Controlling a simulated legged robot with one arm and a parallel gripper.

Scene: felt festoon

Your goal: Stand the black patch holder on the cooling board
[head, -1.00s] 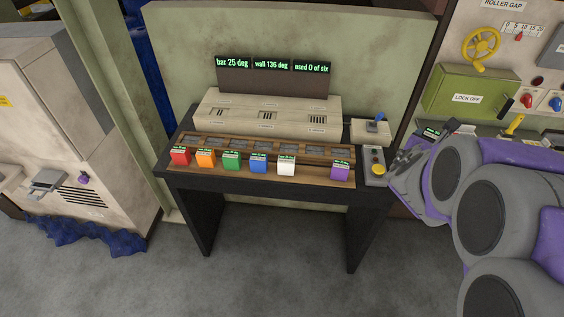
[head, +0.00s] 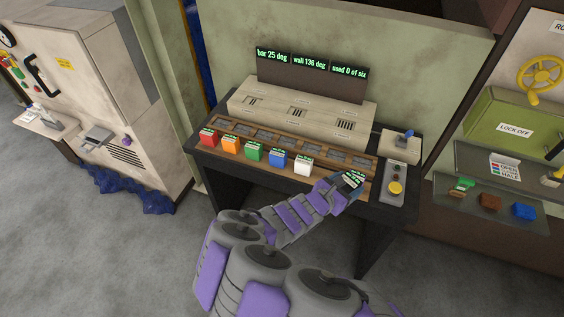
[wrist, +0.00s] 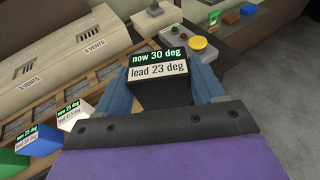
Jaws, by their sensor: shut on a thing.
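My gripper (head: 350,183) is at the right front part of the bench, over the right end of the wooden board (head: 303,151), which I take as the cooling board. In the wrist view my gripper's blue fingers are shut on the black patch holder (wrist: 163,95). Its labels read "now 30 deg" and "lead 23 deg". The holder's lower end is hidden, so I cannot tell whether it touches the board. The board has a row of recesses along its back. Red (head: 207,139), orange (head: 231,144), green (head: 254,151), blue (head: 277,158) and white (head: 302,167) holders stand along its front.
A cream vented unit (head: 300,110) stands behind the board, with displays (head: 312,62) above. A control box with a yellow button (head: 395,188) and a joystick box (head: 402,143) are close on the right. The purple holder seen earlier is not visible in the head view.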

